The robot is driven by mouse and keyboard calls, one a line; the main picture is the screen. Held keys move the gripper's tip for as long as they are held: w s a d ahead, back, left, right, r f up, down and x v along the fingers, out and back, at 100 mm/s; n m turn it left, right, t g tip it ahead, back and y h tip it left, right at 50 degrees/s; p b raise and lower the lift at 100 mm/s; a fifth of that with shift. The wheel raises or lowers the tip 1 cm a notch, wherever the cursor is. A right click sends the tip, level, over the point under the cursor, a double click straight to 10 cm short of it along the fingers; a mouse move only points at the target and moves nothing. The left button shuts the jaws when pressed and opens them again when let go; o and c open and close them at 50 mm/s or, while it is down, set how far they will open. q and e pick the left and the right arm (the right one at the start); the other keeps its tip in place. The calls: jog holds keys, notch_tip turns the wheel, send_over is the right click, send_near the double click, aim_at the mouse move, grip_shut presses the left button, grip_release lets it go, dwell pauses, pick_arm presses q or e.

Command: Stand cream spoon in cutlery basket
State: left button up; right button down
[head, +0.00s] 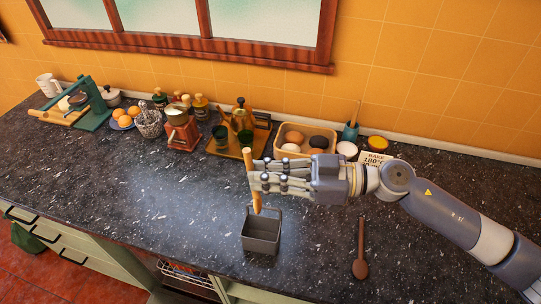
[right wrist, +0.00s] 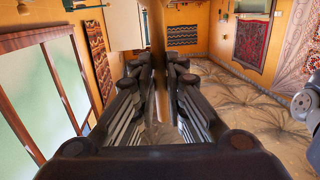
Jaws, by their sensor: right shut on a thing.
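My right gripper (head: 254,176) is shut on the cream spoon (head: 247,158), a light tan stick-like piece held close to upright. Its lower end shows below the fingers, by the back rim of the cutlery basket. I cannot tell whether that end is above the basket or behind its rim. In the right wrist view the spoon (right wrist: 156,55) stands between the fingers (right wrist: 158,85). The cutlery basket (head: 261,245) is a small dark grey open box on the counter, below the gripper. My left gripper is not in view.
A dark brown spoon (head: 361,250) lies on the counter (head: 150,190), right of the basket. A tray of eggs (head: 305,135), a wooden board with a pot (head: 240,120) and a grinder (head: 182,130) stand behind. The counter left of the basket is clear.

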jog(key=shift+w+d+f+m+t+b, duration=0.15)
jog(key=shift+w+f+m+t+b, duration=0.2)
jog(key=shift+f+b, duration=1.95)
jog(key=shift+w+d+f+m+t+b, duration=0.15)
jog(key=shift+w+f+t+b, duration=0.3)
jog(key=shift+f+b, duration=1.8)
jog(key=shift+w+d+f+m+t+b, duration=0.3)
jog(key=shift+f+b, duration=1.3)
jog(key=shift+f, duration=1.3)
jog(key=shift+w+a, duration=0.1)
jog(key=c, duration=1.6)
grip_release()
jog(key=shift+o, duration=0.2)
